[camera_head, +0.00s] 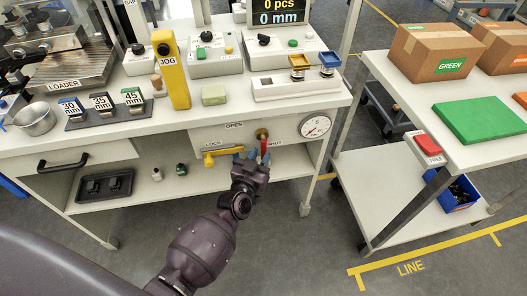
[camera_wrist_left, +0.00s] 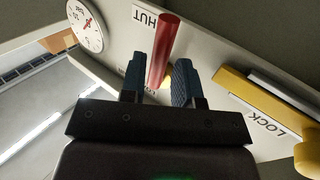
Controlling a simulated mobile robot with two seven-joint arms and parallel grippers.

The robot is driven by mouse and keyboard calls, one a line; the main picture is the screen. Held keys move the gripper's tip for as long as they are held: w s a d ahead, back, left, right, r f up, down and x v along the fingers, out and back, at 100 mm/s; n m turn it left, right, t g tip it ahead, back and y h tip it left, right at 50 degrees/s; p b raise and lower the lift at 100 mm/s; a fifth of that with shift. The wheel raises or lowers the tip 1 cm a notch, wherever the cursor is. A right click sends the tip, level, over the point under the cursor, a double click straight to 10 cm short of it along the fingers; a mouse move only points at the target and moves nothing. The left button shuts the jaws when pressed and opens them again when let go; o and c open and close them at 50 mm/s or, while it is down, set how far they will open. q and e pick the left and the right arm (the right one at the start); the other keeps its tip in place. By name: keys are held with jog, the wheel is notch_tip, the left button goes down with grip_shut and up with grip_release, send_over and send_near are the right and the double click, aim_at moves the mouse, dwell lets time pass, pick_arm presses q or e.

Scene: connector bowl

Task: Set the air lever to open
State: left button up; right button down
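The air lever (camera_head: 264,147) is a red handle on the white panel under the bench, below a brass fitting (camera_head: 262,133) and beside the SHUT label. The OPEN label (camera_head: 234,125) is up and left of it. My left gripper (camera_head: 251,156) is at the panel by the lever. In the left wrist view, the red lever (camera_wrist_left: 164,48) stands between the two blue fingertips of my left gripper (camera_wrist_left: 157,82). The fingers are apart, with a gap on the left side; contact on the right side cannot be told. My right gripper is not in view.
A yellow lock handle (camera_head: 222,153) by the LOCK label is left of the lever. A pressure gauge (camera_head: 315,126) is to the right. The bench top (camera_head: 240,108) overhangs the panel, and a lower shelf (camera_head: 205,185) holds a black tray (camera_head: 105,185).

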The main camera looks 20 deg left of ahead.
pick_arm(q)
jog(key=shift+w, duration=1.05)
grip_shut()
